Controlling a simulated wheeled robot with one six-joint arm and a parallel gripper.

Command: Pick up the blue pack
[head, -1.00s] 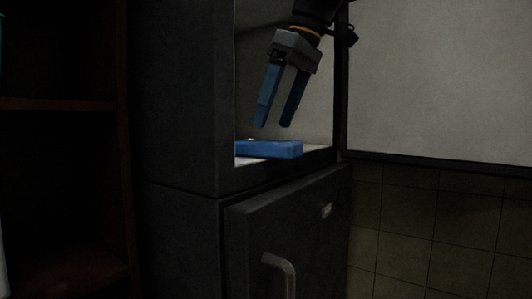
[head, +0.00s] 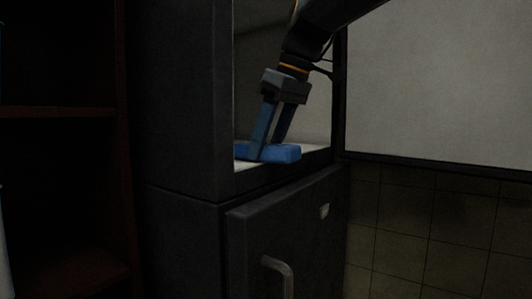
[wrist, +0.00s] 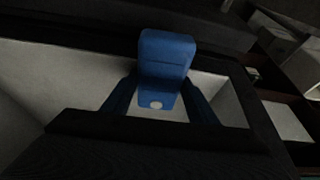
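The blue pack (head: 281,153) lies flat on the pale floor of an open compartment in a dark cabinet. My gripper (head: 264,155) has come down onto it from above, with one blue finger in front of the pack and the other behind. In the wrist view the pack (wrist: 165,55) sits between the two spread fingers of my gripper (wrist: 160,100). Narrow pale gaps seem to show between the fingers and the pack, so the fingers look open around it. Whether either finger touches it is hard to see in the dim light.
The dark cabinet's side wall (head: 182,90) stands close on the left of the compartment. Below is a closed door with a handle (head: 279,272). A dark reddish shelf (head: 65,108) is at far left. A pale panel (head: 435,80) is at right.

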